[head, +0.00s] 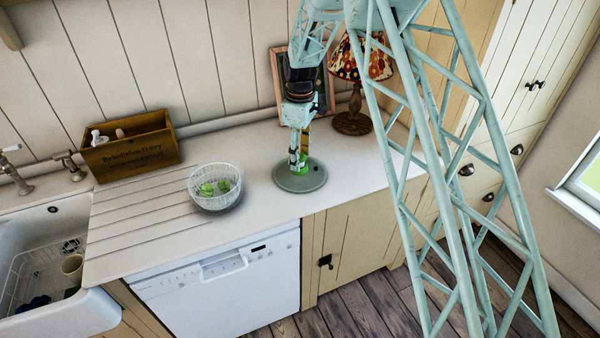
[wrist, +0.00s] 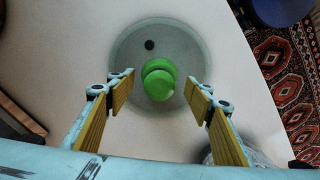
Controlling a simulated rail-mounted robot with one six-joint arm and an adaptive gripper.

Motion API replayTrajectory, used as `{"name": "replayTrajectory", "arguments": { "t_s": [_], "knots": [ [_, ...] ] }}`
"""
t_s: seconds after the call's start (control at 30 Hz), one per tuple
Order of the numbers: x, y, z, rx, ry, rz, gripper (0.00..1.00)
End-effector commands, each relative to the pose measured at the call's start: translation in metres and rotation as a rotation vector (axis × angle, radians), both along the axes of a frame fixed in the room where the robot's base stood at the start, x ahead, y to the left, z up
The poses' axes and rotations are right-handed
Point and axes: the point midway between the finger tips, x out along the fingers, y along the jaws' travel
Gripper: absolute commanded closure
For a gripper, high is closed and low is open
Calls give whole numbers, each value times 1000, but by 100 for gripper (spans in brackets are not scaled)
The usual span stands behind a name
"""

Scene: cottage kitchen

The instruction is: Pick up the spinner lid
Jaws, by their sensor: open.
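The spinner lid (head: 299,175) is a round, translucent grey-green disc lying on the white counter to the right of the basket. In the wrist view the lid (wrist: 127,62) shows a green knob (wrist: 159,80) at its middle and a small dark dot near its rim. My gripper (head: 299,160) points down over the lid and hides part of it in the head view. In the wrist view my gripper (wrist: 160,82) is open, its yellow-padded fingers apart on either side of the green knob. Nothing is held.
A white basket (head: 204,172) with green pieces inside stands left of the lid. A wooden crate (head: 130,150), a sink (head: 45,245) and taps are further left. A patterned lamp (head: 352,122) and a frame stand behind. The counter's front edge is close.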

Motion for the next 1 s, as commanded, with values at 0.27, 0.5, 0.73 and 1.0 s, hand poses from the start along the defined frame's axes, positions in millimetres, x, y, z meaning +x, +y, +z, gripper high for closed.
{"name": "replayTrajectory", "arguments": {
  "t_s": [0.27,0.5,0.73,1.0],
  "knots": [
    [1,0,-28,-1,1,0,52],
    [1,0,-35,0,-1,0,52],
    [1,0,-35,0,0,0,52],
    [1,0,-35,0,0,0,56]
  ]
}}
